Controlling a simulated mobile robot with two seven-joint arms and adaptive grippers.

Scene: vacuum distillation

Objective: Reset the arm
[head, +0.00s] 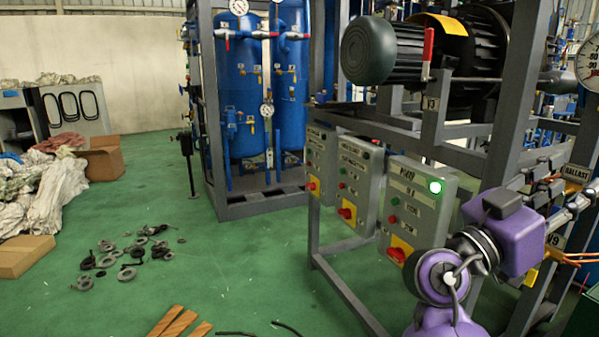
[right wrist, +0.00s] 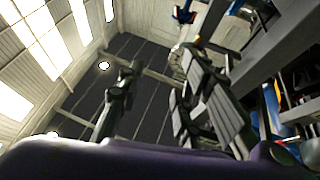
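My right arm (head: 450,275), purple with dark joints, is raised at the lower right of the head view, in front of the grey frame and its control boxes. I cannot make out its gripper in that view. In the right wrist view my right gripper (right wrist: 160,80) has its two dark fingers apart, with nothing between them. It points up toward the roof and bright roof panels. My left arm and gripper do not show in either view.
A grey control box (head: 415,205) with a lit green lamp and a red switch stands close to my right arm. A pump motor (head: 385,50) sits above. Blue tanks (head: 245,90) stand behind. Loose rings and a cardboard box (head: 102,158) are on the green floor, clear at centre.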

